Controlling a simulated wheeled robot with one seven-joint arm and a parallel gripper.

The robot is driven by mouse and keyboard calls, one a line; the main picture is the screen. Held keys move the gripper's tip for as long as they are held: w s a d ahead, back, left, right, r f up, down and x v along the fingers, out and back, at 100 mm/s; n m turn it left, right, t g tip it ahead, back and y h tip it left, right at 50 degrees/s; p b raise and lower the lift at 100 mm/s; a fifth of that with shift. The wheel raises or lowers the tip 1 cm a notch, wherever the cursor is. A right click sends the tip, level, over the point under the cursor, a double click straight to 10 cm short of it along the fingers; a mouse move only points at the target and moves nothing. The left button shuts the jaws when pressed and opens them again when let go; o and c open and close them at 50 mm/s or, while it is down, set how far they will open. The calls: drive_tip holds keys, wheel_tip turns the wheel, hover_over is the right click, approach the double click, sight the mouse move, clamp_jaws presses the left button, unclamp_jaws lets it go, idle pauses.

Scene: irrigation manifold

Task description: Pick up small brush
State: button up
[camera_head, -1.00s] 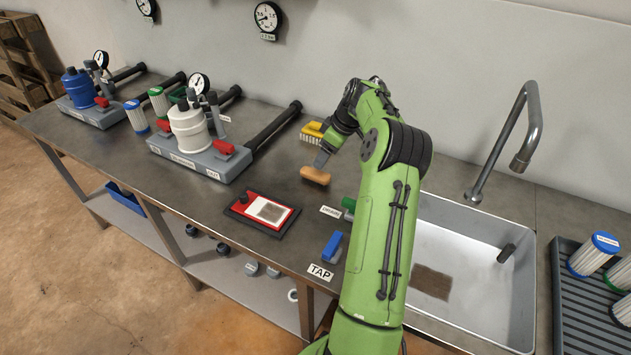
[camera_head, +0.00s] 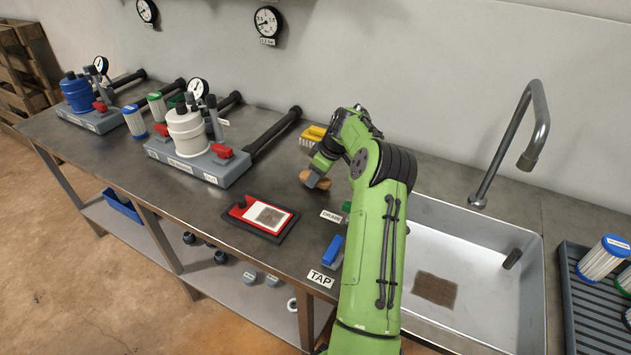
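A small brush with a tan wooden back (camera_head: 306,177) lies on the grey worktop near the middle of the picture. My gripper (camera_head: 314,185) is low over it, at or against its near side, and covers part of it. The fingers are too small and hidden to tell whether they are apart or closed on the brush. A yellow brush (camera_head: 309,138) sits behind it, partly hidden by my arm.
A red-framed tray (camera_head: 283,223) lies to the front left. A blue tap handle (camera_head: 334,249) and DRAIN label (camera_head: 332,216) are in front. The sink (camera_head: 480,327) with its tall faucet (camera_head: 537,120) is on the right. Filter assemblies (camera_head: 210,168) stand left.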

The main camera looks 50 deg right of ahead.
drive_tip(key=c, duration=0.4)
drive_tip(key=shift+o, duration=0.2)
wheel_tip(320, 180, up, 10)
drive_tip(key=p, duration=0.3)
drive_tip(key=shift+p, duration=0.4)
